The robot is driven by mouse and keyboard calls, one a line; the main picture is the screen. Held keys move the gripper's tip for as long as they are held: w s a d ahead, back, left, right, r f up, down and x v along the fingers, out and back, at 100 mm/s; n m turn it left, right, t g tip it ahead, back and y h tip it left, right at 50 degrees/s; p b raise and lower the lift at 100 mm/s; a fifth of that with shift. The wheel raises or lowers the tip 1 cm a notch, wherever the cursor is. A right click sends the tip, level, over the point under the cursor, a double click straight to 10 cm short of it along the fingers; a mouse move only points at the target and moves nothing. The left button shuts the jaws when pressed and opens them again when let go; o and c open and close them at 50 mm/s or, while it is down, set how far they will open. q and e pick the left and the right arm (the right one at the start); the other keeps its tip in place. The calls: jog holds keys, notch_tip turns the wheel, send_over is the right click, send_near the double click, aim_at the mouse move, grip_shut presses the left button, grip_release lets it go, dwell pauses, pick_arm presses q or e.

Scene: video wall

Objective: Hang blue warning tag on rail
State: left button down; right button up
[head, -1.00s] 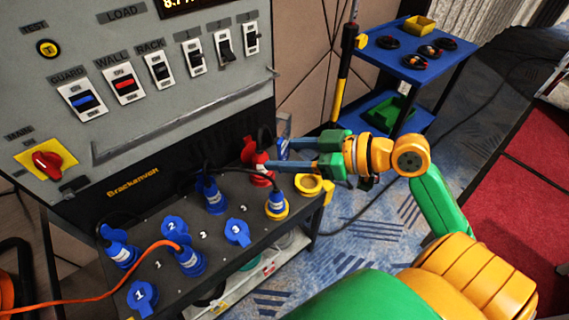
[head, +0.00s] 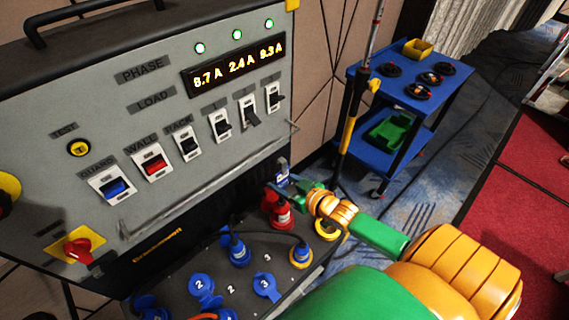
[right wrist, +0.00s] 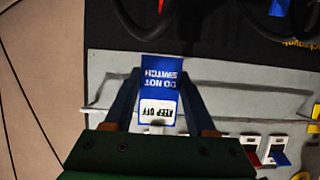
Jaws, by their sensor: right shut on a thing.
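The blue warning tag (head: 283,171) shows small at the lower right of the panel. In the right wrist view the tag (right wrist: 161,88) is blue with a white field, and its lettering is upside down. My right gripper (right wrist: 159,78) is shut on it, one finger on each side. In the head view my right gripper (head: 292,186) is beside the cabinet's right end, above the red plug. The rail (head: 205,184) is a thin grey bar slanting across the panel below the switches. The tag appears below the rail's right end; I cannot tell the gap. My left gripper is not in view.
A red plug (head: 277,211) and blue plugs (head: 238,252) with cables stand on the socket ledge just below the gripper. Rocker switches (head: 154,165) line the panel above the rail. A blue cart (head: 397,104) and a black-and-yellow pole (head: 352,125) stand to the right.

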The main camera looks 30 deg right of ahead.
jog(key=shift+w, duration=0.2)
jog(key=shift+w+b, duration=0.4)
jog(key=shift+b, duration=0.15)
jog(key=w+b, duration=0.1)
jog(key=w, duration=0.1)
jog(key=w+b, duration=0.1)
jog(key=w, duration=0.1)
jog(key=w+a+b, duration=0.1)
jog(key=w+b, duration=0.1)
jog(key=shift+f, duration=0.15)
jog(key=shift+w+f+b, duration=0.15)
jog(key=shift+f+b, duration=0.25)
jog(key=shift+f, duration=0.15)
jog(key=o, duration=1.4)
